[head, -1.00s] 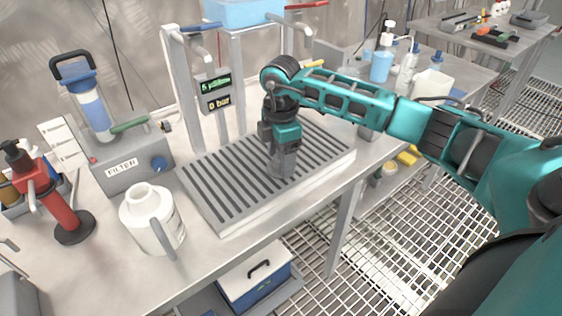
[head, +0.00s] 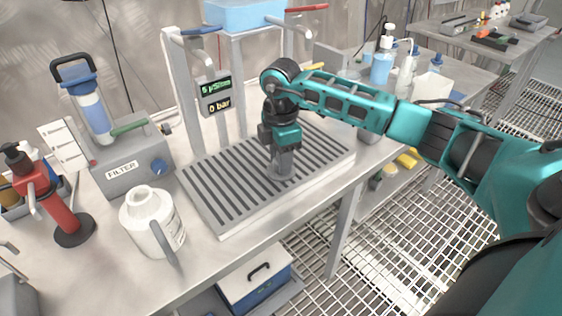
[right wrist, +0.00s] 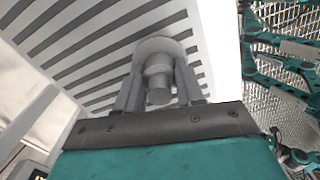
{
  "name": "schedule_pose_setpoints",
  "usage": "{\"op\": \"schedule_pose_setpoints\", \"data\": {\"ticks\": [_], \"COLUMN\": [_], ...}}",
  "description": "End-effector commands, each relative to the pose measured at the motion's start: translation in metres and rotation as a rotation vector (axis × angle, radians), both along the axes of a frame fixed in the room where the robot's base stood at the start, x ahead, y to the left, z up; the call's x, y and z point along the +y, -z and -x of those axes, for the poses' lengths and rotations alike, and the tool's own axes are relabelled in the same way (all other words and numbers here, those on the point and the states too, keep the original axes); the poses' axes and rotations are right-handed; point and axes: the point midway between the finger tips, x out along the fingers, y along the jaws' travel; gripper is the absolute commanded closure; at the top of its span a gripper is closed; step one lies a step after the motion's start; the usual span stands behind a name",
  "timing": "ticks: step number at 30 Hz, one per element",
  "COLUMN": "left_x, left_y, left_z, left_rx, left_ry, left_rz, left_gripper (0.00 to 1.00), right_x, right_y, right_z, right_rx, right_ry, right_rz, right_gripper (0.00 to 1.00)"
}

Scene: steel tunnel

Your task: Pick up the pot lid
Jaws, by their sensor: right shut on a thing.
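My right gripper (head: 281,164) points down over the slatted grey drain tray (head: 214,206), low at the tray's middle. In the right wrist view its two fingers (right wrist: 159,86) are shut on a grey, stepped round piece with a short cylindrical knob, which I take to be the pot lid (right wrist: 158,68). The slats show behind it. I cannot tell whether the piece touches the tray. In the head view the fingers largely hide it. My left gripper is not in view.
Upright posts with a small display (head: 215,95) stand close behind the gripper. A white jug (head: 152,221) stands left of the tray, with a filter unit (head: 128,165) and a red dispenser (head: 58,207) farther left. Bottles (head: 382,62) stand to the right. The front table strip is clear.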

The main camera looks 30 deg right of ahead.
Motion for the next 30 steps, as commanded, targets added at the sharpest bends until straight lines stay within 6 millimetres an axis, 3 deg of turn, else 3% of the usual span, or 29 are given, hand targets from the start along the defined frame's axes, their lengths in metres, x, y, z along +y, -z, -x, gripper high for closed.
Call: {"op": "schedule_pose_setpoints", "data": {"ticks": [5,11,24,30], "left_x": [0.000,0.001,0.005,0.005], "left_y": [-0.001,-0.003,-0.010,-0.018], "left_z": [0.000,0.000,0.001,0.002], "left_rx": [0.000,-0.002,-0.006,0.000], "left_ry": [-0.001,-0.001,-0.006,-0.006], "left_rz": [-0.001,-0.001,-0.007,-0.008], "left_gripper": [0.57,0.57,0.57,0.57], "right_x": [0.000,-0.001,0.000,0.000], "right_y": [-0.006,-0.031,-0.153,-0.189], "right_z": [-0.001,-0.001,-0.001,0.000], "right_rx": [-0.002,-0.004,-0.006,-0.002], "right_ry": [0.000,0.001,-0.001,0.001], "right_rz": [-0.001,0.001,-0.001,0.001], "right_gripper": [0.93,0.93,0.93,0.93]}}
